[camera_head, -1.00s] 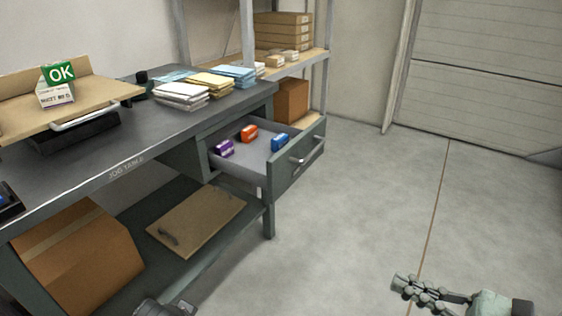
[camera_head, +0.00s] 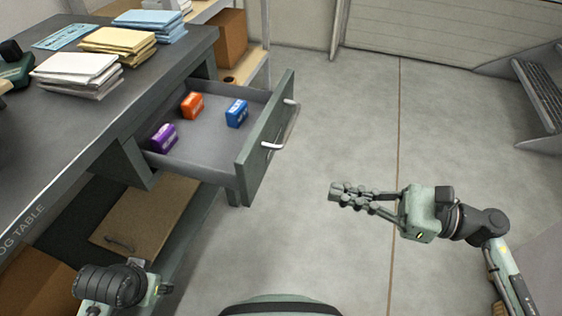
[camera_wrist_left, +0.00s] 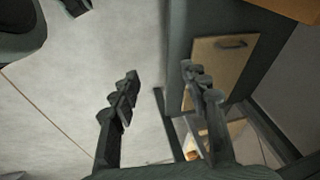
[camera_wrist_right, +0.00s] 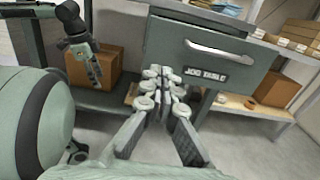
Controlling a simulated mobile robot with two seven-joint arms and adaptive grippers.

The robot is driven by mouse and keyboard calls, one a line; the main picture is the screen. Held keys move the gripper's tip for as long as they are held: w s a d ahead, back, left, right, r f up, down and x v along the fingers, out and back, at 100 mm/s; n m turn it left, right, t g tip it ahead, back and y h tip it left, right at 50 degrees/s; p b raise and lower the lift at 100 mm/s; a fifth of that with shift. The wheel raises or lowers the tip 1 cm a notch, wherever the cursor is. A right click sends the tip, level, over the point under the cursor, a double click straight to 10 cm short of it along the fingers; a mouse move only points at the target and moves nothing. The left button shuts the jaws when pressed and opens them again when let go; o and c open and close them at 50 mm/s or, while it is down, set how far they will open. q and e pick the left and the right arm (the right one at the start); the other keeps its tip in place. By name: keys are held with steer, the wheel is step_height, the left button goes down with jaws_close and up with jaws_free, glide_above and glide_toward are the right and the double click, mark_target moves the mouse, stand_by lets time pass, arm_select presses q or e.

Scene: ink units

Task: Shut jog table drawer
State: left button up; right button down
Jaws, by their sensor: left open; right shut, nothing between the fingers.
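The jog table drawer (camera_head: 262,150) stands pulled out from the right end of the grey jog table (camera_head: 60,150). It holds a purple box (camera_head: 163,138), an orange box (camera_head: 192,105) and a blue box (camera_head: 237,113). Its front, with a silver handle (camera_wrist_right: 218,50) and a "JOG TABLE" label, faces me in the right wrist view. My right gripper (camera_head: 338,193) is shut and empty, apart from the drawer front and to its right. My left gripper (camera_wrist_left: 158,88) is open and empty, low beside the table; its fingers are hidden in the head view.
Stacks of white (camera_head: 77,75), yellow (camera_head: 118,47) and blue (camera_head: 150,25) packets lie on the tabletop. A brown board (camera_head: 145,220) lies on the lower shelf. A shelf with a cardboard box (camera_head: 229,38) stands behind the drawer. The floor right of the drawer is clear.

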mark_target(252, 172)
steer(key=p+x, duration=0.2)
steer(key=x, duration=1.1)
steer(key=shift+s+p, duration=0.1)
steer(key=shift+p, duration=0.25)
arm_select(q)
step_height(252, 172, down, 7)
steer(key=shift+w+d+r, duration=0.2)
steer(key=shift+w, duration=0.1)
arm_select(e)
steer(key=shift+a, duration=0.3)
